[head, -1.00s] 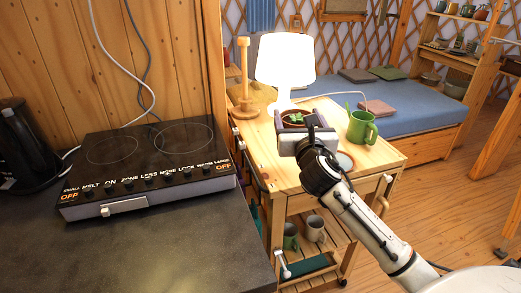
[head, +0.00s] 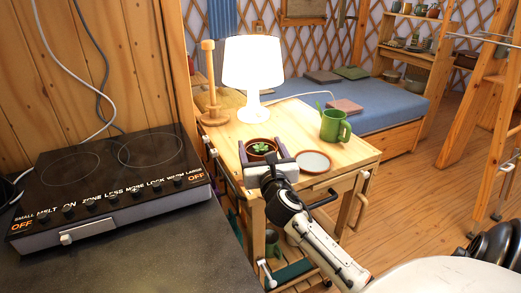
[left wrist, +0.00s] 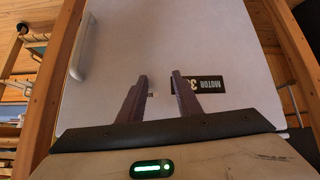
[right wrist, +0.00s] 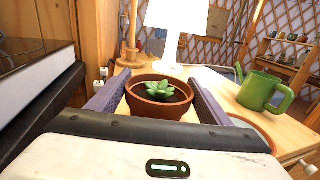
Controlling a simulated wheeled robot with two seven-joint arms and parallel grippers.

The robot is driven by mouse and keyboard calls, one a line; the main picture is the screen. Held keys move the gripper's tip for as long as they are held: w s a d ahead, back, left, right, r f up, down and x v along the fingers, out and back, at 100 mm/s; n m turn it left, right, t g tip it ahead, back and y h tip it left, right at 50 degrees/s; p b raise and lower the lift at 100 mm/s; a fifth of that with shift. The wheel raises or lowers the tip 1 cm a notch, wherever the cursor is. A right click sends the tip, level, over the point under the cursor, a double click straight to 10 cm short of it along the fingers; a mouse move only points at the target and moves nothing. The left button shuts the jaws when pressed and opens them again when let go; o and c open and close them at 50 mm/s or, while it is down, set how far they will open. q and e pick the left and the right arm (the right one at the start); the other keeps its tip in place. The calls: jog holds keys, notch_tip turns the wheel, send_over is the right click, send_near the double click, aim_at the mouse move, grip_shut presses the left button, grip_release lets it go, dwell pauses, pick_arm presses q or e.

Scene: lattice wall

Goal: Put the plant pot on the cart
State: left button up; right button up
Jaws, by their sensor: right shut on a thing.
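The plant pot (head: 262,146) is small and terracotta with a green succulent. My right gripper (head: 264,156) is shut on it, one finger on each side; the pot stays upright between the fingers in the right wrist view (right wrist: 158,104). The cart (head: 300,117) is wooden, with a light top and a lower shelf. The pot is over the front left part of its top; I cannot tell whether it touches. My left gripper (left wrist: 160,92) shows only in the left wrist view, its fingers apart and empty in front of a pale panel.
A white plate with a brown rim (head: 314,162) lies right of the pot. A green watering can (head: 335,125) and a lit lamp (head: 253,75) stand farther back on the cart. The cooktop (head: 110,180) is on the left counter. The cart top's middle is clear.

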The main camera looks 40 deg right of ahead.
jog(key=o, duration=1.3)
jog(key=shift+r, duration=0.1)
jog(key=v, duration=1.2)
jog(key=shift+d, duration=0.1)
